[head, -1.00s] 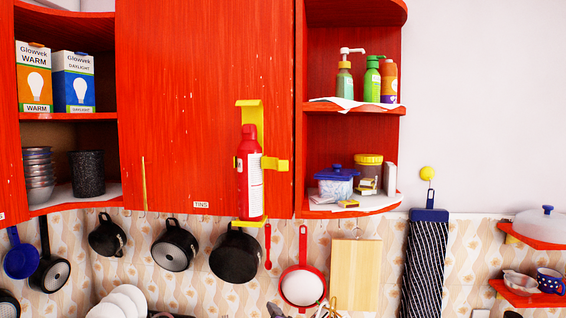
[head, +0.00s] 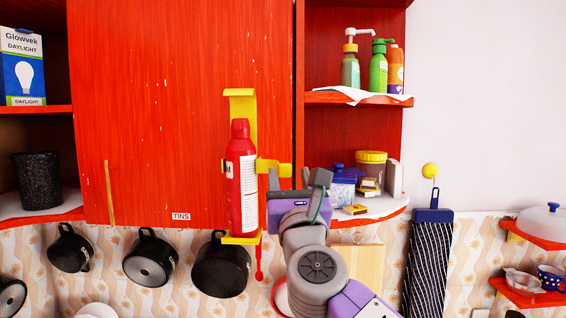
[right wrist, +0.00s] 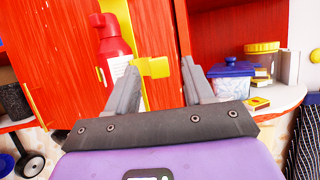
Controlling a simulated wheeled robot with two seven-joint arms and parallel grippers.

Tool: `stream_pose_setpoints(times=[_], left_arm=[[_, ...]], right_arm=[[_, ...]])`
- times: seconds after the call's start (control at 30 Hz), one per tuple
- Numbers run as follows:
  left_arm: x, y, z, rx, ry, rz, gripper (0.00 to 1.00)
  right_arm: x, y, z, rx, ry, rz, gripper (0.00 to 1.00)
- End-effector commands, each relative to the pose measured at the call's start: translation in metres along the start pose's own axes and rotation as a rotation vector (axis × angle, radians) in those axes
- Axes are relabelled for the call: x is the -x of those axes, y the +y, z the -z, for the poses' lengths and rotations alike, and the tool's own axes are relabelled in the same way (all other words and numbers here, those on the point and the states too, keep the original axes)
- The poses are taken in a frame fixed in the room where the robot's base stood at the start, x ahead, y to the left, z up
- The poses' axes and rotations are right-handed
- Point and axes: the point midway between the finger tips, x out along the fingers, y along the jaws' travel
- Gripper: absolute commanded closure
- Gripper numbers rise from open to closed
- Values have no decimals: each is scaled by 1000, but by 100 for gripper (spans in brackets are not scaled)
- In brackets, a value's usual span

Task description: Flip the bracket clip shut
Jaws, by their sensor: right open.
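A yellow bracket (head: 240,97) is fixed to the red cupboard door and holds a red bottle (head: 240,150) with a white label upright. The yellow bracket clip (head: 273,166) sticks out to the right of the bottle and does not cross its front. My right gripper (head: 297,184) is just right of the bottle, near the clip's free end. In the right wrist view, the clip (right wrist: 153,68) shows between the two open fingers, with the bottle (right wrist: 113,52) by the left finger. I cannot tell whether a finger touches the clip. My left gripper is not in view.
Right of the gripper, an open shelf (head: 375,214) holds a blue-lidded box (head: 343,190) and a yellow-lidded jar (head: 371,165). Several dark pans (head: 150,258) hang below the cupboard. The wall at upper right is bare.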

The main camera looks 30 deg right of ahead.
Motion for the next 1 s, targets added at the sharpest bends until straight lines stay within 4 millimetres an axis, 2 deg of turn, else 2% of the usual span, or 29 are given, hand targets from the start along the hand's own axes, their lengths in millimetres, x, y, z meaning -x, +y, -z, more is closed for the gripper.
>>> stream_pose_setpoints(times=[0.03, 0.2, 0.33, 0.6, 0.67, 0.93, 1.0], left_arm=[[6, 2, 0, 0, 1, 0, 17], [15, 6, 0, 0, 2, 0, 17], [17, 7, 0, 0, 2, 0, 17], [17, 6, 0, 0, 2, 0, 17], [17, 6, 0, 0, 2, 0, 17], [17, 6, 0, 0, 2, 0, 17], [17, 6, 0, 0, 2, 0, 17]], right_arm=[[-12, 0, 0, -1, 5, 0, 48], [-33, 0, 0, 0, 4, 0, 48], [-41, 0, 0, 1, 2, -1, 48], [-42, 0, 2, 2, 2, -1, 48], [-42, 0, 2, 2, 2, -1, 56], [-42, 0, 1, 2, 2, 0, 97], [-42, 0, 1, 2, 2, 0, 100]])
